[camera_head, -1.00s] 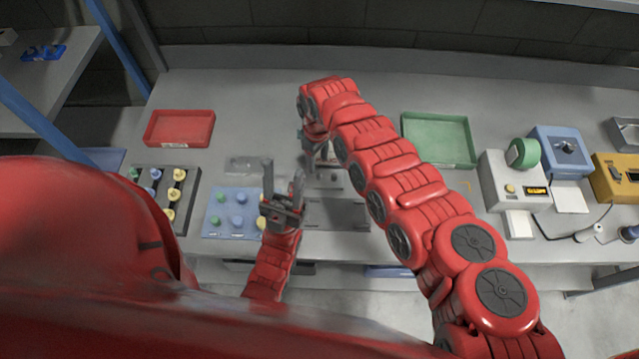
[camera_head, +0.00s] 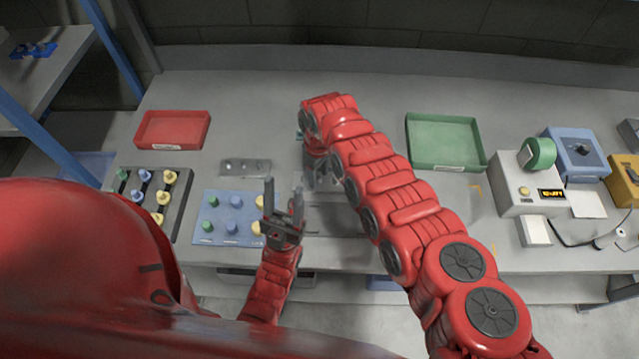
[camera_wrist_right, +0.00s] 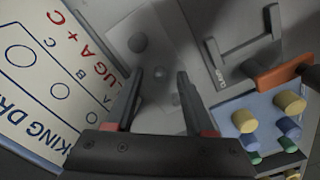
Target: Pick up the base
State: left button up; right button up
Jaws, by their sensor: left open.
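My left gripper (camera_head: 284,190) is open and empty in the head view, its two dark fingers pointing up the picture over the bench. My right arm reaches in from the lower right and bends down at the bench's middle, where its own links partly hide its gripper. In the right wrist view my right gripper (camera_wrist_right: 160,80) is open. A small grey block with holes (camera_head: 245,166) lies left of my right gripper.
A blue mat with coloured pegs (camera_head: 214,204) and a dark peg rack (camera_head: 183,207) lie at left. A red tray (camera_head: 172,144) and green tray (camera_head: 445,163) stand further back. Boxed devices (camera_head: 517,200) fill the right side. A lettered drawing sheet (camera_wrist_right: 40,68) shows in the wrist view.

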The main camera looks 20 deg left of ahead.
grip_shut()
dwell(1.3)
